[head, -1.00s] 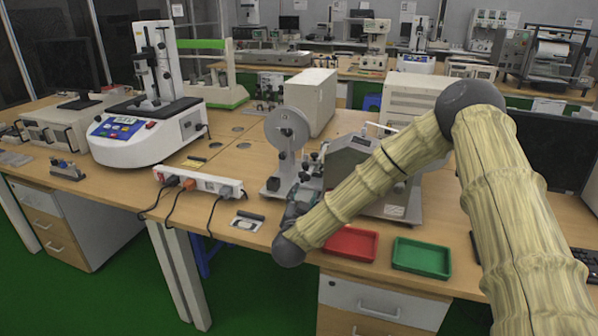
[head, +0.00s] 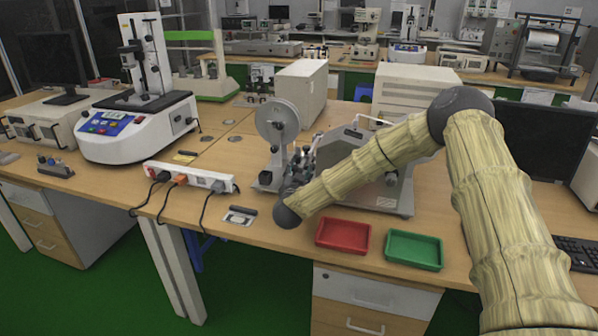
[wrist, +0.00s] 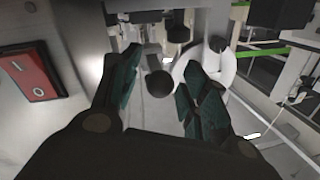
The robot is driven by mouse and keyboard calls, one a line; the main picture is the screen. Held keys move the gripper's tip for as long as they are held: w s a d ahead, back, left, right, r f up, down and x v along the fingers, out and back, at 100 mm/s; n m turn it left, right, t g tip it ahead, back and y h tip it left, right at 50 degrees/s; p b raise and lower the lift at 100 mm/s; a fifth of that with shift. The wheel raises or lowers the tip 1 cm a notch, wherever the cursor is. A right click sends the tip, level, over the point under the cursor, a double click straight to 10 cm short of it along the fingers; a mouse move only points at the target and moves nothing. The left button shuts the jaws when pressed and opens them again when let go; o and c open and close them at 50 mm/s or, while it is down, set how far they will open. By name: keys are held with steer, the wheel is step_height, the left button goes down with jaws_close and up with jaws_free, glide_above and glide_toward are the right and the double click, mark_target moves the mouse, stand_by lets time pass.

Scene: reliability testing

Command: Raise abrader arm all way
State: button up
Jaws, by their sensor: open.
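The abrader stands on the wooden bench in the head view, with a grey sloped housing (head: 345,147) and a pale round disc (head: 277,121) on a stand at its left. My forearm hides part of it. My gripper shows in the wrist view (wrist: 160,64), open, with dark green finger pads. A dark round knob (wrist: 160,83) shows between and beyond the fingers; I cannot tell if it is touched. A white disc (wrist: 222,66) is behind the right finger. A red rocker switch (wrist: 33,72) is on the grey panel at left. The abrader arm is not clearly distinguishable.
A red tray (head: 343,235) and a green tray (head: 414,250) lie at the bench's front edge. A power strip (head: 190,176) with cables is to the left. A white tester (head: 138,125) stands farther left, a monitor (head: 543,145) at right.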

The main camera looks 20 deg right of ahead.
jaws_close()
stand_by(0.3)
steer(key=shift+d+r, duration=0.1)
